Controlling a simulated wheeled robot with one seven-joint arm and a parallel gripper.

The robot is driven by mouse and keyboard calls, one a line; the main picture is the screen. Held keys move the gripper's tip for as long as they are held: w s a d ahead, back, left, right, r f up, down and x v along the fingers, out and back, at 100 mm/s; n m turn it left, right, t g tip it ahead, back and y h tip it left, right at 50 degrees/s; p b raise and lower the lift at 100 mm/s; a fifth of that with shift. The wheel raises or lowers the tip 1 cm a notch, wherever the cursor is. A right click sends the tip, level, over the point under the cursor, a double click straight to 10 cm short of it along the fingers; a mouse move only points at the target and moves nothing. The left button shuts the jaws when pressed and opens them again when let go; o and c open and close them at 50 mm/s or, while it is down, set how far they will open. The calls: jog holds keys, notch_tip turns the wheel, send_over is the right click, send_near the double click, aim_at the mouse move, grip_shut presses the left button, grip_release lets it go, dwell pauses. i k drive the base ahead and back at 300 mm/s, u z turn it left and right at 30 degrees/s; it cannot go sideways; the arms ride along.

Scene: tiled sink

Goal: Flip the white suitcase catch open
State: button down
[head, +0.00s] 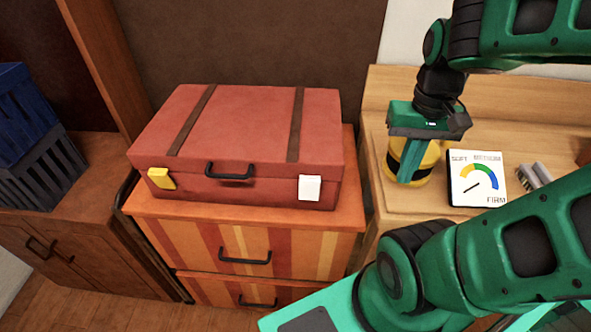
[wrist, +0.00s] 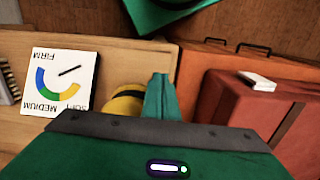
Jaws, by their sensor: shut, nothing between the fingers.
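A red suitcase (head: 240,130) lies flat on the striped drawer cabinet. Its white catch (head: 309,188) is at the right of the front face, and a yellow catch (head: 161,178) is at the left. The white catch also shows in the wrist view (wrist: 257,81), at the right. My gripper (head: 406,180) points down over the wooden table, to the right of the suitcase and apart from it. Its fingers (wrist: 158,97) are shut together and empty. They are in front of a yellow and black round object (head: 420,160), which they partly hide.
A dial card (head: 476,179) marked soft, medium and firm stands on the wooden table (head: 400,205), beside a grey brush-like item (head: 533,175). The striped cabinet (head: 300,235) has a narrow front ledge. Blue and grey crates (head: 30,165) are stacked at the far left.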

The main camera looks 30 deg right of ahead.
aim_at(309, 186)
jog(key=u, duration=0.35)
jog(key=k, duration=1.3)
jog(key=z, duration=0.25)
jog(key=i, duration=0.5)
jog(key=u, duration=0.1)
